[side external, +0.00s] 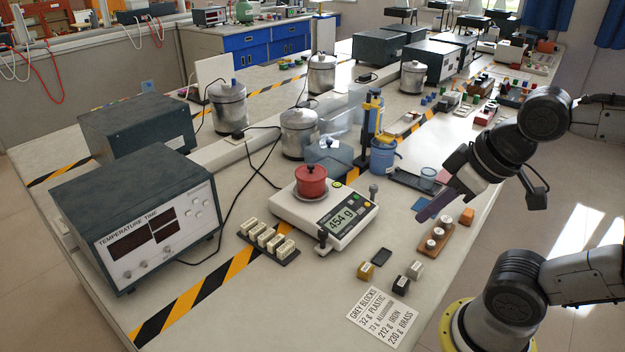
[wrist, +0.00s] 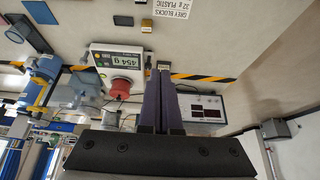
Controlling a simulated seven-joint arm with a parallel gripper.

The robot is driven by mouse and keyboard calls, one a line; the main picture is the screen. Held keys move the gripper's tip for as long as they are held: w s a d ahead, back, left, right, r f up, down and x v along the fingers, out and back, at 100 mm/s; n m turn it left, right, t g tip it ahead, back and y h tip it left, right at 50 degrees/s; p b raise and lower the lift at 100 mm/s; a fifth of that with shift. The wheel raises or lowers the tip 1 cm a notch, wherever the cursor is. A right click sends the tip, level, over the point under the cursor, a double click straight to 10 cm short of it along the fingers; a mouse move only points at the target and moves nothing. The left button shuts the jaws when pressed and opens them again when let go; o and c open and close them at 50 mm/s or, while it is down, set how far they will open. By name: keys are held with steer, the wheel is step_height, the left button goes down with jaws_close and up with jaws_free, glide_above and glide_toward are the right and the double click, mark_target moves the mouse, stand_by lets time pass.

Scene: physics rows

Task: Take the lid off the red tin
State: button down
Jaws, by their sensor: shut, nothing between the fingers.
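The red tin (side external: 311,187) stands upright on the pan of a white digital scale (side external: 345,215), whose display reads 454 g. Its red lid (side external: 311,171) with a dark knob is on top of it. In the wrist view the red tin (wrist: 121,88) shows to the left of my fingers, by the scale (wrist: 117,61). My gripper (side external: 424,216) is shut and empty. It hangs to the right of the scale and apart from the tin. In the wrist view my gripper's two dark purple fingers (wrist: 159,80) lie side by side.
A wooden block with white-topped weights (side external: 437,238) lies below my gripper. Small metal blocks (side external: 382,257) and a printed card (side external: 382,316) are at the front. A blue container (side external: 327,158) and blue cup (side external: 384,155) stand behind the scale. A large grey box (side external: 135,220) is left.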

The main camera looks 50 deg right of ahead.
steer(key=c, duration=0.6)
jaws_free()
steer(key=shift+c, duration=0.2)
